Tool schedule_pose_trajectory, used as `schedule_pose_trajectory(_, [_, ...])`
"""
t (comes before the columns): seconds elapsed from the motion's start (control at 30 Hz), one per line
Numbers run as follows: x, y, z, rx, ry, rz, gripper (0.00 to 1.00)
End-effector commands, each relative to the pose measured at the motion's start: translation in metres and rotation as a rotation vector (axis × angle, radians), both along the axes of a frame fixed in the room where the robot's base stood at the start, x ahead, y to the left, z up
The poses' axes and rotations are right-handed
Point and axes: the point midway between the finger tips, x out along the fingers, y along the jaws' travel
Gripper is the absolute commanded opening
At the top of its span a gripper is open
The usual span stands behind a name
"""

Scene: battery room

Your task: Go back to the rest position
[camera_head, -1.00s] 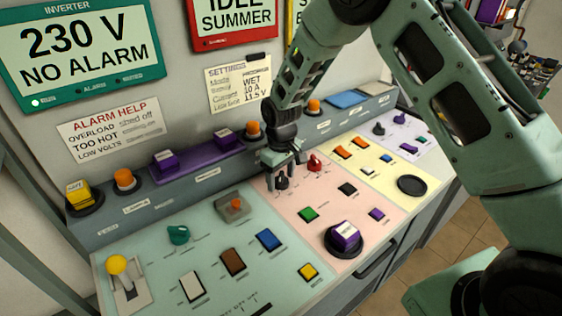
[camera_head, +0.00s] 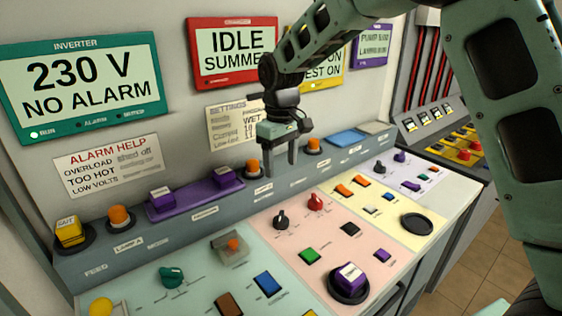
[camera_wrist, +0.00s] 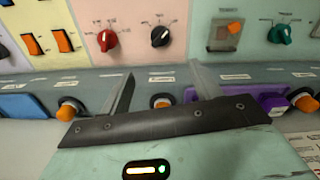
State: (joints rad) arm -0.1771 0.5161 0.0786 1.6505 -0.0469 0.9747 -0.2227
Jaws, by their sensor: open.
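My gripper (camera_head: 279,170) is open and empty. In the head view it hangs in the air in front of the panel's raised back ledge, with its fingers pointing down. In the wrist view its two fingers (camera_wrist: 160,90) stand apart with nothing between them that they touch. An orange lamp (camera_wrist: 160,101) shows behind the gap. The black knob (camera_head: 281,219) and the red knob (camera_head: 316,202) on the pink panel are clear of the fingers.
The sloping panel carries a purple block (camera_head: 349,278) on a round black base, a green knob (camera_head: 172,276) and several coloured buttons. The inverter display (camera_head: 81,84) reads 230 V, NO ALARM. A second console (camera_head: 450,140) stands at the right. Brown floor (camera_head: 480,258) is open at lower right.

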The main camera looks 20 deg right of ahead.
Motion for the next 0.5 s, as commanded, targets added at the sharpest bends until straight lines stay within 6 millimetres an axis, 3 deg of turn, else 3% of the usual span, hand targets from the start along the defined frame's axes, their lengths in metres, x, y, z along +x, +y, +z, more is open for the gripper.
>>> schedule_pose_trajectory(0.5, [-0.0041,0.0032,0.0023,0.003,0.001,0.004,0.63])
